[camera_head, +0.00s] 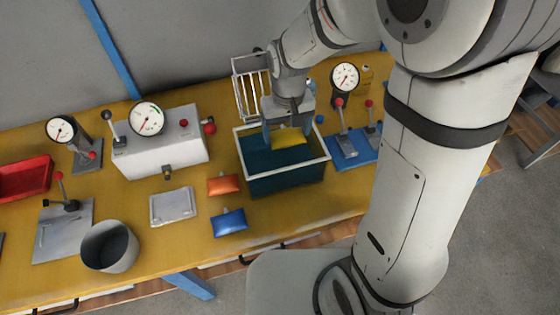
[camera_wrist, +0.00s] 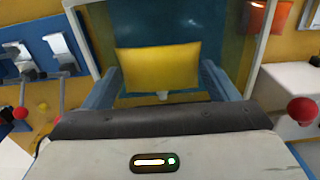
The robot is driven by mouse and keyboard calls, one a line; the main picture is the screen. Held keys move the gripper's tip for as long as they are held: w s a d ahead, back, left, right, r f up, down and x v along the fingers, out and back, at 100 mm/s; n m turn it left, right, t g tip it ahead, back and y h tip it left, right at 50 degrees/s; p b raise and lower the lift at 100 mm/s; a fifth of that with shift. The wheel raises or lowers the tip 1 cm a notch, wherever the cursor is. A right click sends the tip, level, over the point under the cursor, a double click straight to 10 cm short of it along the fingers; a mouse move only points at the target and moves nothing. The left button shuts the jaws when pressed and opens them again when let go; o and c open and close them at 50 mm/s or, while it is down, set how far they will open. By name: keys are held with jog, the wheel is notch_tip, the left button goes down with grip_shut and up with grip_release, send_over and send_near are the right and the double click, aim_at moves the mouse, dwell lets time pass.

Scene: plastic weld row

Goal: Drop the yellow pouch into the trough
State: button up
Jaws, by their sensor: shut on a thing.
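The yellow pouch (camera_head: 288,138) is between the fingers of my gripper (camera_head: 287,140). In the wrist view the pouch (camera_wrist: 160,67) spans the space between the two blue fingers of my gripper (camera_wrist: 163,88), which is shut on it. The trough (camera_head: 285,185) is a dark teal open box with a white rim on the table. The pouch is over the trough's opening, near its back side. The trough (camera_wrist: 228,20) also shows behind the pouch in the wrist view. The exact height of the pouch above the trough floor is hard to tell.
An orange pouch (camera_head: 223,185) and a blue pouch (camera_head: 229,222) lie left of the trough. A white wire rack (camera_head: 249,95) stands behind it. A white gauge box (camera_head: 165,150) is at left, and a blue lever plate (camera_head: 352,150) is close on the right.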

jog(key=shift+f, duration=0.1)
jog(key=o, duration=1)
jog(key=shift+c, duration=0.2)
notch_tip(320, 180, up, 8)
jog(key=shift+f, duration=0.1)
jog(key=shift+d, duration=0.1)
jog(key=s+d+r+m+t, duration=0.2)
jog(key=s+d+r+m, duration=0.1)
jog(key=s+d, duration=0.9)
jog(key=shift+s+d+r+t, duration=0.2)
jog(key=shift+d+r+t, duration=0.05)
jog(key=shift+d+t, duration=0.15)
